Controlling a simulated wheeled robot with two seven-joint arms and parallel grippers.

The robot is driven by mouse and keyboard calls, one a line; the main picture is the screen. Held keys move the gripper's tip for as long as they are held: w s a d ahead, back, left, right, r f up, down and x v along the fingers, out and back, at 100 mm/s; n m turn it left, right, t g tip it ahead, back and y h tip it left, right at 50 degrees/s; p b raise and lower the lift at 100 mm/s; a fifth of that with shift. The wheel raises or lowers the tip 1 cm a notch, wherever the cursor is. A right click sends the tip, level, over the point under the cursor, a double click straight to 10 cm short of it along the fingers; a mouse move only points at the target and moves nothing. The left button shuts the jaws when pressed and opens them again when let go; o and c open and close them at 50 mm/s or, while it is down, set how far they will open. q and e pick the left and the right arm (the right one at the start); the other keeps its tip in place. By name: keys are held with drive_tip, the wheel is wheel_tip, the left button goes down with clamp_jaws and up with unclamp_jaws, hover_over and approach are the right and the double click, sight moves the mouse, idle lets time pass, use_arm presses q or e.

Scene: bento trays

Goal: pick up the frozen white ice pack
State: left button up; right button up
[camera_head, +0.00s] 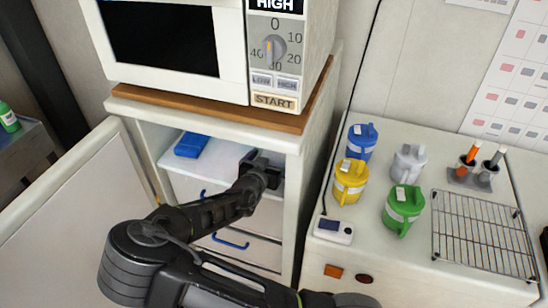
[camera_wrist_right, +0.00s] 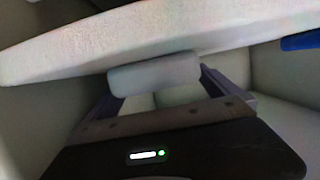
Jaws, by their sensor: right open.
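The white ice pack appears to be the pale, rounded block (camera_wrist_right: 153,73) in the right wrist view, just ahead of and between my right gripper's fingers. I cannot tell whether the fingers touch it. In the head view I cannot make it out; my right gripper likely covers it. My right gripper (camera_head: 262,172) is open, inside the white cabinet under the microwave, at the right side of the upper shelf. Its two fingers also show in the right wrist view (camera_wrist_right: 165,90). My left gripper is not in view.
A blue pack (camera_head: 191,145) lies left on the cabinet's shelf (camera_head: 222,157). The cabinet door (camera_head: 70,200) stands open at left. The microwave (camera_head: 225,50) sits above. Drawers with blue handles are below. Several lidded cups and a wire rack (camera_head: 480,235) stand on the right counter.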

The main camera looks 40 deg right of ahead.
drive_tip(key=shift+w+d, duration=0.15)
drive_tip(key=shift+c, duration=0.2)
idle(0.3)
drive_tip(key=c, duration=1.7)
drive_tip(key=shift+r, duration=0.15)
